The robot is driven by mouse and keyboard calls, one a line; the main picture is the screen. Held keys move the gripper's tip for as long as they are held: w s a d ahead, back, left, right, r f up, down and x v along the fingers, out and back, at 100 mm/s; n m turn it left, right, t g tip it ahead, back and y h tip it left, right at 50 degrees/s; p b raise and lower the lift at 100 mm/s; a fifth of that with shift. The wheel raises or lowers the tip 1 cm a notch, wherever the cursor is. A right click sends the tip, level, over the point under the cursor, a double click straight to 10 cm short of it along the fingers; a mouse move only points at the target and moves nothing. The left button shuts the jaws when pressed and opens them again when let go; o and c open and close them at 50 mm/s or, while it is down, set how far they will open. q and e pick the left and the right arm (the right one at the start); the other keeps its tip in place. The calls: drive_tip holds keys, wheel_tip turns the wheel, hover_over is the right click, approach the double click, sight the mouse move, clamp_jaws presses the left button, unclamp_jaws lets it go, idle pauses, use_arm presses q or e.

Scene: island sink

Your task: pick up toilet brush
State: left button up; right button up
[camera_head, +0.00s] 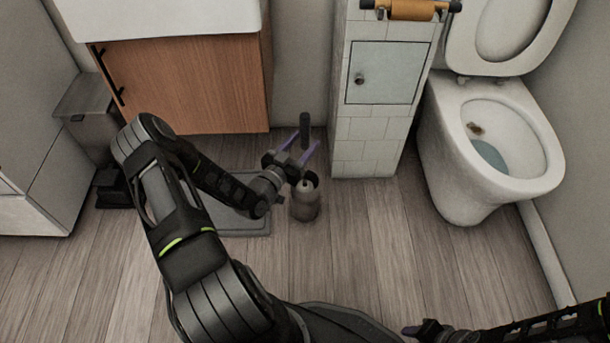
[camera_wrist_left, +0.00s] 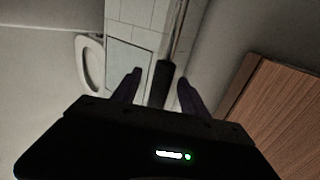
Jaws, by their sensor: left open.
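The toilet brush has a dark upright handle (camera_head: 305,128) and a brownish-grey round holder (camera_head: 306,205) on the floor, beside the tiled partition. My left gripper (camera_head: 299,147) is at the handle with its purple fingers apart. In the left wrist view, the dark handle (camera_wrist_left: 161,82) lies between the two fingertips, with a gap showing on each side. The gripper hides part of the brush between handle and holder. My right gripper (camera_head: 428,329) is at the bottom edge, far from the brush, and its fingers are not clear.
A tiled partition (camera_head: 365,150) stands just right of the brush, with the toilet (camera_head: 455,165) beyond it. A wooden cabinet (camera_head: 190,85) is behind left. A grey mat (camera_head: 245,222) and a bin (camera_head: 90,125) are to the left.

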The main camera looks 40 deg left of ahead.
use_arm(q)
drive_tip(key=w, duration=0.1)
drive_tip(key=w+b, duration=0.1)
drive_tip(key=w, duration=0.2)
drive_tip(key=shift+w+a, duration=0.25)
drive_tip(key=shift+c, duration=0.5)
clamp_jaws()
